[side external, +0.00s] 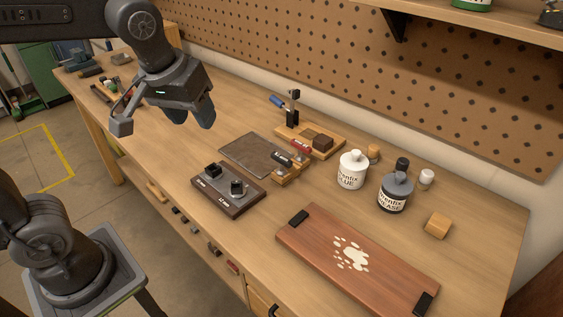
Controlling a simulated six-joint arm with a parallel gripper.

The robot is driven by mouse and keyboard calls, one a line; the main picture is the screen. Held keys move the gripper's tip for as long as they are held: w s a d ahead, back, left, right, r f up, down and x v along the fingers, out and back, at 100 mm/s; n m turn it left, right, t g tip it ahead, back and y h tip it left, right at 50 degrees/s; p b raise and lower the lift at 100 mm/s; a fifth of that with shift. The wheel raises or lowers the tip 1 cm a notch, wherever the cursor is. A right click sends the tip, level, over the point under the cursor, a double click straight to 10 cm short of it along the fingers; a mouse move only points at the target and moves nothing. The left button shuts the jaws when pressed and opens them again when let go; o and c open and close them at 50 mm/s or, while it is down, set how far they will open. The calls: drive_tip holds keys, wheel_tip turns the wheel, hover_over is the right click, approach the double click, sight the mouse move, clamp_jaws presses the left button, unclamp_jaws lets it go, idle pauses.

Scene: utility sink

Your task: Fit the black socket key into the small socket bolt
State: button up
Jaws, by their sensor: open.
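A dark board (228,203) with white size labels, too small to read surely, lies near the bench's front edge. It carries a squarish black piece (213,169) at left and a rounder black piece (237,187) at right; I cannot tell which is the small socket bolt. A black tool with a pale label (282,159), seemingly the black socket key, rests in a small wooden holder (287,181), beside a red-handled tool (301,147). My gripper (190,115) is open and empty, above the bench, up and left of the board and holder.
A grey mat (247,153) lies behind the board. A wooden fixture (328,146) with a clamp stands behind the holder. A white glue bottle (352,170) and a dark grease bottle (396,192) stand at right. A reddish plank (322,268) with white splotches lies in front.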

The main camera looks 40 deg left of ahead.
drive_tip(key=w+d+f+n+g+y, duration=0.25)
drive_tip(key=w+n, duration=0.45)
drive_tip(key=w, duration=0.5)
drive_tip(key=n+g+y, duration=0.1)
drive_tip(key=n, duration=0.5)
approach(284, 158)
drive_tip(key=x, duration=0.6)
drive_tip(key=shift+w+a+f, duration=0.2)
drive_tip(key=shift+w+a, duration=0.1)
drive_tip(key=shift+a, duration=0.05)
drive_tip(key=shift+s+x, duration=0.2)
drive_tip(key=shift+x, duration=1.15)
drive_tip(key=shift+s+x, duration=0.15)
drive_tip(key=shift+x, duration=1.2)
drive_tip(key=shift+d, duration=0.15)
clamp_jaws()
